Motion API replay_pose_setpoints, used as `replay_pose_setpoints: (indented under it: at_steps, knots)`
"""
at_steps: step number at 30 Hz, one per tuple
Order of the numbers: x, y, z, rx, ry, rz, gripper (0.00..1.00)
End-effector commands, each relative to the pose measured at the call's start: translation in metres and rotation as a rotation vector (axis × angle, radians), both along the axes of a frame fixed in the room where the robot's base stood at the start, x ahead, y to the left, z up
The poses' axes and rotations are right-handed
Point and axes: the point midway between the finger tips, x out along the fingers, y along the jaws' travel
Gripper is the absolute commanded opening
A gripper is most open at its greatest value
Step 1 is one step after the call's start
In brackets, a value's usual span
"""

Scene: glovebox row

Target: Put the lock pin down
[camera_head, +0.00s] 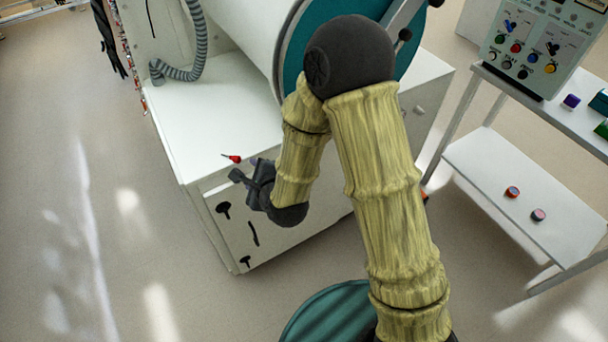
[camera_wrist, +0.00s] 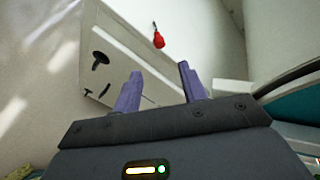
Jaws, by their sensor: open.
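The lock pin (camera_head: 234,158), a small red piece with a thin dark tip, lies on the white cabinet top near its front edge. It also shows in the wrist view (camera_wrist: 158,40), beyond the fingertips and between them in line. My gripper (camera_head: 240,176) is open and empty, just in front of the cabinet's edge and near the pin. In the wrist view its two purple fingers (camera_wrist: 159,82) stand apart with nothing between them. The pin is apart from both fingers.
The white cabinet (camera_head: 220,110) carries a large cylinder with a teal ring (camera_head: 290,45) and a grey ribbed hose (camera_head: 200,45). Dark handles (camera_head: 223,209) mark its front. A white shelf cart (camera_head: 480,165) with small round pieces stands at right. The floor at left is clear.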

Motion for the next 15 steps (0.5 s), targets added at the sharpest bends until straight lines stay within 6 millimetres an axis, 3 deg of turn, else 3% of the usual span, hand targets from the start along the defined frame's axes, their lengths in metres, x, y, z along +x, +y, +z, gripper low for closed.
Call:
replay_pose_setpoints:
  at_steps: [8, 15]
  knots:
    - [0.005, -0.016, 0.004, -0.113, -0.020, 0.041, 0.42]
    - [0.007, -0.080, 0.015, -0.535, -0.051, 0.250, 0.42]
